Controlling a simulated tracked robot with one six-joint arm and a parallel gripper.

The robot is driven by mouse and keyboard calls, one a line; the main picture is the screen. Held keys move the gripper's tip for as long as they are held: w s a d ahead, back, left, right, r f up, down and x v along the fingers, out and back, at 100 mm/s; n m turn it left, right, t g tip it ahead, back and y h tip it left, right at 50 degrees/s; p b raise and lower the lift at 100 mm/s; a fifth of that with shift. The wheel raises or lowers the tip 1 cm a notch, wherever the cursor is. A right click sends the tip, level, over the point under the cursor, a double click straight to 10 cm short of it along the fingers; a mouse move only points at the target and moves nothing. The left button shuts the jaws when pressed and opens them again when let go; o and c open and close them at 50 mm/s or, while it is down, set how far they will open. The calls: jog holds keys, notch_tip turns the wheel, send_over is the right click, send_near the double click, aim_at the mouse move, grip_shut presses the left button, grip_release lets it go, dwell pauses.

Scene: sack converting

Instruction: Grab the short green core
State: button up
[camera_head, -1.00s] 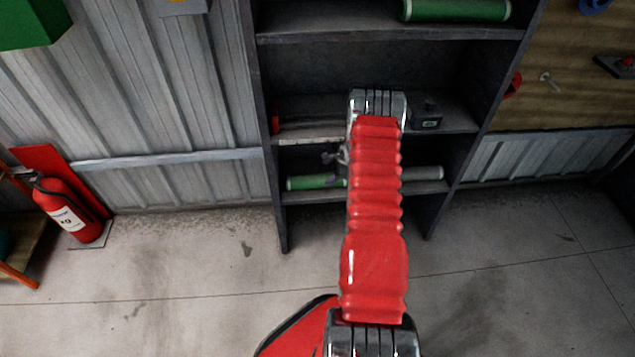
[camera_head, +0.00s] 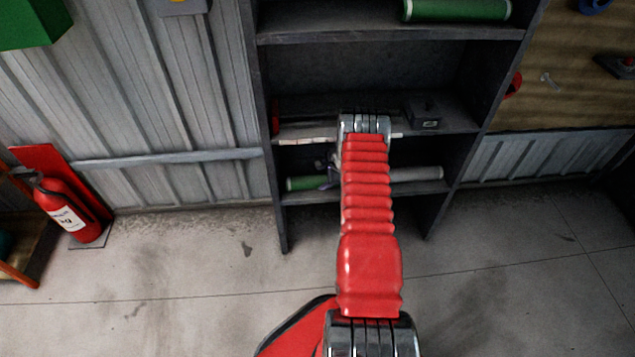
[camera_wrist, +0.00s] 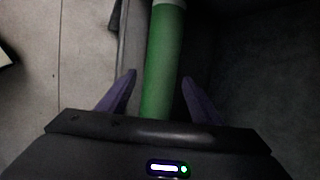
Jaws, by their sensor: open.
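A short green core (camera_head: 306,183) with a pale end lies on the lowest shelf, at its left. My arm hides part of it in the head view. In the wrist view the green core (camera_wrist: 160,65) runs lengthwise away from me, between the two purple fingers of my gripper (camera_wrist: 158,85). The fingers are open, with a gap on each side of the core. In the head view only a small part of my gripper (camera_head: 327,170) shows, at the core's right end. A longer green core (camera_head: 457,10) lies on the top visible shelf.
A grey core (camera_head: 415,174) lies on the same low shelf, to the right. A dark box (camera_head: 423,116) sits on the shelf above. The dark shelf unit (camera_head: 390,34) has upright sides close around. A fire extinguisher (camera_head: 66,208) stands at the left; the floor in front is clear.

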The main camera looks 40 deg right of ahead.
aim_at(318, 178)
jog(key=shift+f, duration=0.1)
jog(key=shift+x, duration=2.5)
jog(key=shift+w, duration=0.1)
jog(key=shift+c, duration=0.4)
jog(key=c, duration=1)
jog(key=shift+c, duration=0.2)
jog(key=shift+r, duration=0.75)
jog(key=s, duration=1.8)
jog(key=shift+d, duration=0.45)
jog(key=shift+r, duration=0.1)
